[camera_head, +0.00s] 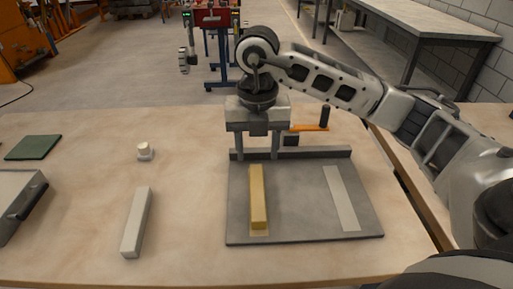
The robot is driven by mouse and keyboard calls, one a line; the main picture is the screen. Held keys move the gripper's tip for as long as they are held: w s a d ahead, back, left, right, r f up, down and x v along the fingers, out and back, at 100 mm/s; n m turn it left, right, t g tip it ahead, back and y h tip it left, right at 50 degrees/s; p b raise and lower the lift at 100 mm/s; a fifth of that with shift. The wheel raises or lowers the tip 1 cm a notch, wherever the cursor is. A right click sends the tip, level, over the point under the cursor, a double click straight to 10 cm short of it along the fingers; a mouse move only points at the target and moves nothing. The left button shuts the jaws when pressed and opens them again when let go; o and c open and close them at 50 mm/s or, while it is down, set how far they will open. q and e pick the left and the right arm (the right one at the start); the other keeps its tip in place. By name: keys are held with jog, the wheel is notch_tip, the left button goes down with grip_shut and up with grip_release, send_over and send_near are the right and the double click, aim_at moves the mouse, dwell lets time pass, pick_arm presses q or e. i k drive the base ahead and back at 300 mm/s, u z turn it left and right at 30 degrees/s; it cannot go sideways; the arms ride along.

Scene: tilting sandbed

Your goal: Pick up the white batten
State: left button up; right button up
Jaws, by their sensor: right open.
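The white batten (136,222) lies on the wooden table, left of the grey board, pointing away from me. A yellow batten (258,197) lies on the left part of the grey board (303,218). A pale strip (342,197) marks the board's right part. My right gripper (256,148) is open and empty, with its fingers pointing down near the board's far edge, beyond the yellow batten. It is well to the right of the white batten and apart from it. My left gripper is not in view.
A small white knob-like piece (145,151) stands beyond the white batten. A green pad (33,147) and a dark-edged grey box (18,204) are at the left. An orange-handled clamp (309,127) sits behind the board. The table between batten and board is clear.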

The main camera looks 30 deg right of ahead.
aim_at(130, 245)
jog(key=k, duration=1)
